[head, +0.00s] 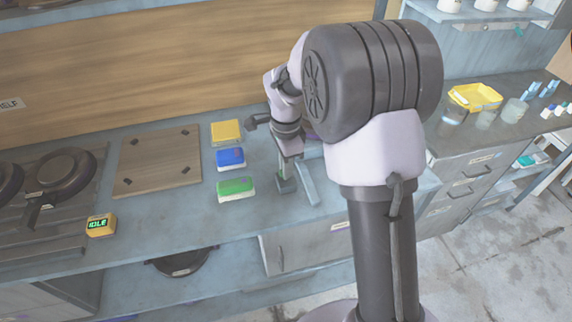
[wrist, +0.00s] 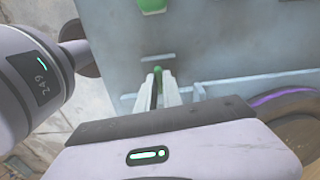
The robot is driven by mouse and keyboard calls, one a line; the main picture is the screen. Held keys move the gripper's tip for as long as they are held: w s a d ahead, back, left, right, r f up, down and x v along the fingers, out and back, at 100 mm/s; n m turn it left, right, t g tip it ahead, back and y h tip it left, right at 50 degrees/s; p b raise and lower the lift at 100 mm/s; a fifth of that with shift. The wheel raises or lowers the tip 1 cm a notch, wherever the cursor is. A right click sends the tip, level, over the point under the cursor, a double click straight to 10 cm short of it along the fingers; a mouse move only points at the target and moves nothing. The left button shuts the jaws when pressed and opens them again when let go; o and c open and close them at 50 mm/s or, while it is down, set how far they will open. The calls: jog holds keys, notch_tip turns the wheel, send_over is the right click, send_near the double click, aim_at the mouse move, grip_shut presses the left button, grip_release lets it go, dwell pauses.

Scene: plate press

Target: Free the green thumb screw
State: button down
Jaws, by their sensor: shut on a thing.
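The green thumb screw (wrist: 158,71) shows in the wrist view as a small green knob between my fingertips. My gripper (wrist: 157,84) is shut on it, one pale finger on each side. The fingers hide most of the screw's lower part. In the head view my gripper (head: 285,164) points down at the worktop, right of the coloured blocks. The screw cannot be made out clearly there behind my arm. A small grey-green base (head: 286,187) stands under the fingers, beside a blue-grey bar (head: 307,182).
Green (head: 235,188), blue (head: 230,158) and yellow (head: 226,131) blocks stand left of my gripper. A wooden board (head: 156,162), a pan (head: 62,172) and a box reading IDLE (head: 100,225) are farther left. The worktop (head: 170,228) is clear in front.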

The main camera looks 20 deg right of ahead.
jog(key=n+p, duration=0.2)
jog(key=n, duration=0.2)
jog(key=shift+r, duration=0.15)
jog(key=n+p, duration=0.3)
jog(key=n, duration=0.1)
jog(key=shift+n, duration=0.4)
jog(key=n+p, duration=0.2)
jog(key=n, duration=0.2)
jog(key=shift+n, duration=0.3)
jog(key=n+p, duration=0.2)
jog(key=n, duration=0.2)
jog(key=n+p, duration=0.2)
jog(key=n, duration=0.3)
jog(key=n+p, duration=0.2)
jog(key=n, duration=0.2)
jog(key=shift+n, duration=0.3)
jog(key=n+p, duration=0.1)
jog(key=n, duration=0.3)
jog(key=shift+n+p, duration=0.75)
jog(key=shift+n, duration=1.35)
